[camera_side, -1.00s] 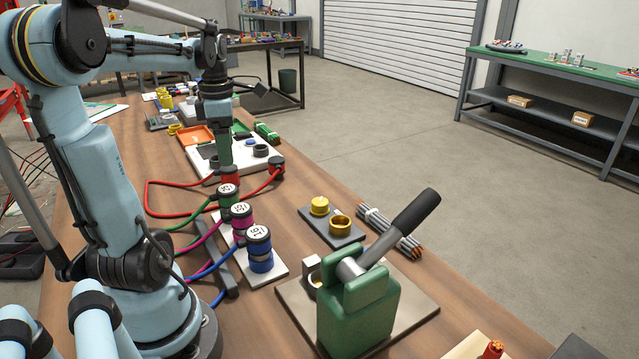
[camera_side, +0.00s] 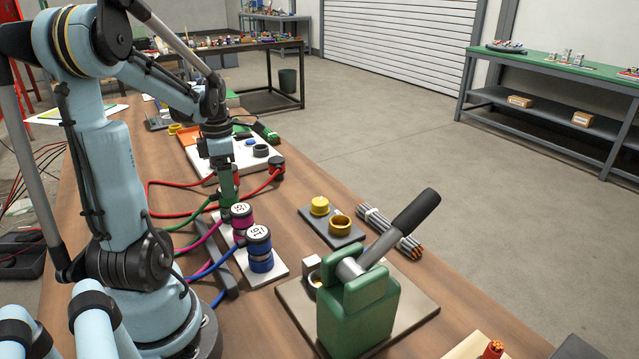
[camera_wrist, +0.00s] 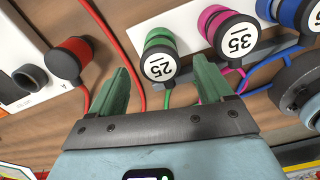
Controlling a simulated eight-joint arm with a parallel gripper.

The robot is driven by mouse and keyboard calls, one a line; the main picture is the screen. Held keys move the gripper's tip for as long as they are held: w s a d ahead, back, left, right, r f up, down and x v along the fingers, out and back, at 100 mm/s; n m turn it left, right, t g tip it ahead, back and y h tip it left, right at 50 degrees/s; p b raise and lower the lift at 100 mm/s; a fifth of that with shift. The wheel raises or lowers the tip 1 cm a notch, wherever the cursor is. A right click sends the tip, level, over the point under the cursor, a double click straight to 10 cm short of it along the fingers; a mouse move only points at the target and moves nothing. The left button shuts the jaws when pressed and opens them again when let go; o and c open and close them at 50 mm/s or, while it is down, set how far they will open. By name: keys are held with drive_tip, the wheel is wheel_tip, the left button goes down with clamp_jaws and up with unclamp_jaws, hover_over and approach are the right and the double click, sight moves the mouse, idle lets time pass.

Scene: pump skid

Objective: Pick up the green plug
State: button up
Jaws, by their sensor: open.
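The green plug (camera_wrist: 158,60) shows in the wrist view, with a black-rimmed white cap marked 25 and a green cable. It sits in a white strip and lies between the two green fingers of my gripper (camera_wrist: 160,78) as seen in the picture. The fingers are apart, and no contact with the plug can be made out. In the side view my gripper (camera_side: 228,198) points down over the plug's place in the row. The fingers hide most of the plug there.
A pink plug (camera_side: 241,212) and a blue plug (camera_side: 260,262) stand close beside it. A red plug (camera_wrist: 74,58) is to the left in the wrist view. Cables cross the table. A green lever press (camera_side: 358,310) and a plate with brass parts (camera_side: 332,228) stand nearby.

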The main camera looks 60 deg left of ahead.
drive_tip(key=shift+f, duration=1.9)
drive_tip(key=c, duration=1.3)
drive_tip(key=shift+o, duration=0.2)
drive_tip(key=shift+r, duration=0.2)
drive_tip(key=shift+r, duration=0.5)
drive_tip(key=r, duration=0.1)
drive_tip(key=d+r, duration=0.1)
drive_tip(key=r, duration=0.1)
drive_tip(key=shift+w+r, duration=0.15)
drive_tip(key=w+d+r, duration=0.4)
drive_tip(key=d+r, duration=0.2)
drive_tip(key=d, duration=0.3)
drive_tip(key=shift+w+d+r, duration=0.15)
drive_tip(key=shift+d+r, duration=0.05)
drive_tip(key=shift+d, duration=0.15)
